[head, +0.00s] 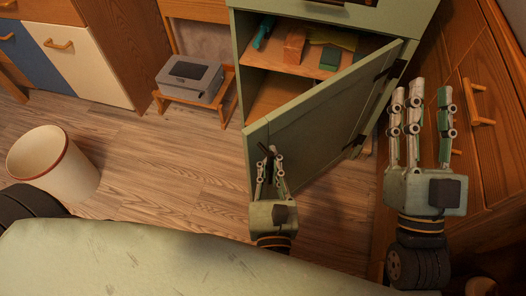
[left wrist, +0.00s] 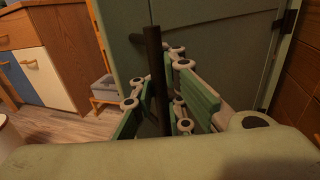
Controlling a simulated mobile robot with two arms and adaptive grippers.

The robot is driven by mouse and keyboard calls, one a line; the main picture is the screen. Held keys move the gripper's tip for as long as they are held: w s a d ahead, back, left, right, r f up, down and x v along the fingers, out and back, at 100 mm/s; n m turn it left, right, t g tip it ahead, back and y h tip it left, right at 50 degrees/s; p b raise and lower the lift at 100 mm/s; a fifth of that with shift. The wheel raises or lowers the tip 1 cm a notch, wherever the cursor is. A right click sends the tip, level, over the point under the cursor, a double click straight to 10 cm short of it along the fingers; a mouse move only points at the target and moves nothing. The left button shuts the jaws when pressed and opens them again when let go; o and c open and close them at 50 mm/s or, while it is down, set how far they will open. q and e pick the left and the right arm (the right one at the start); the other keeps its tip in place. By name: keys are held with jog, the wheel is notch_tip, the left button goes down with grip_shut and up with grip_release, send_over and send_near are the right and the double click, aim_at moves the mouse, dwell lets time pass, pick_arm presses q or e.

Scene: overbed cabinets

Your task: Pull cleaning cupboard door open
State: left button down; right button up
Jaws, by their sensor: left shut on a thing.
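The green cleaning cupboard door (head: 325,120) stands part open, hinged on its right side, and shows the cupboard's inside. It also fills the upper middle of the left wrist view (left wrist: 215,45). My left gripper (head: 271,168) is at the door's outer face near its free edge. In the left wrist view its fingers close around the dark bar handle (left wrist: 153,60). My right gripper (head: 418,105) is raised in front of the wooden drawers at the right, its fingers spread and nothing between them.
Inside the cupboard, a shelf (head: 275,57) holds a brown block, green items and a teal bottle. A grey box (head: 190,80) sits on a low wooden stand to the left. A white bin (head: 52,165) stands on the floor at left. Wooden drawers (head: 470,110) border the right.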

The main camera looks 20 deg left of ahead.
pick_arm(q)
jog(key=shift+s+a+f+y, duration=0.2)
jog(key=shift+s+a+y, duration=0.05)
jog(key=shift+a+y, duration=0.05)
jog(key=c, duration=2.2)
grip_release()
jog(key=o, duration=0.4)
jog(key=shift+s+r, duration=0.1)
pick_arm(e)
jog(key=shift+s+a, duration=0.15)
jog(key=shift+r, duration=0.1)
